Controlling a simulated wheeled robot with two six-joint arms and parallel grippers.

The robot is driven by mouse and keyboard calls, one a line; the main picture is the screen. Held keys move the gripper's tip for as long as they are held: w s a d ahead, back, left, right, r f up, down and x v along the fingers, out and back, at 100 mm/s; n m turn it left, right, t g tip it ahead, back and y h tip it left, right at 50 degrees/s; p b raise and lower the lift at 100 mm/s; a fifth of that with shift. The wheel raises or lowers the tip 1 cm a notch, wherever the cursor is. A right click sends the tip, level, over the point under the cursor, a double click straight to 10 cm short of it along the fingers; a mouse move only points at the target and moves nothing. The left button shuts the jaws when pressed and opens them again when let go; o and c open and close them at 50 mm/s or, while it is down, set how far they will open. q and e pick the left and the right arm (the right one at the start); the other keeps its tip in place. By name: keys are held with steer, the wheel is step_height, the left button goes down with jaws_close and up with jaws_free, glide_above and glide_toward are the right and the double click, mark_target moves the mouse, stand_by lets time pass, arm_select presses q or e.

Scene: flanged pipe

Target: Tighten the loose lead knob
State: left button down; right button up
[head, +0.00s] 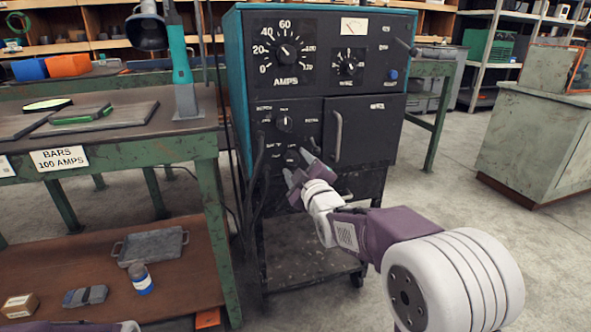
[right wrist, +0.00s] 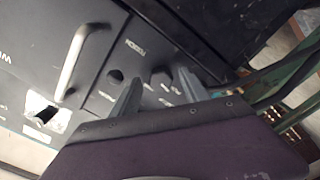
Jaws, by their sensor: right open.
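The welding machine (head: 360,100) stands in the middle of the head view, with a dark control panel. A small dark knob (head: 291,157) is low on its lower left panel, by the cable leads (head: 257,165). My right gripper (head: 296,163) is open in front of this knob, its fingers pointing at the panel. In the right wrist view a dark knob (right wrist: 160,78) shows between the open fingertips. I cannot tell whether the fingers touch it or how loose it is. My left gripper is out of view.
Another knob (head: 284,122) sits just above on the panel, and a door handle (head: 336,138) is to the right. A green workbench (head: 185,148) stands close on the left. The floor to the right is clear up to a grey-green cabinet (head: 540,145).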

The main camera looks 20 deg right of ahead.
steer(key=shift+w, duration=0.85)
jaws_close()
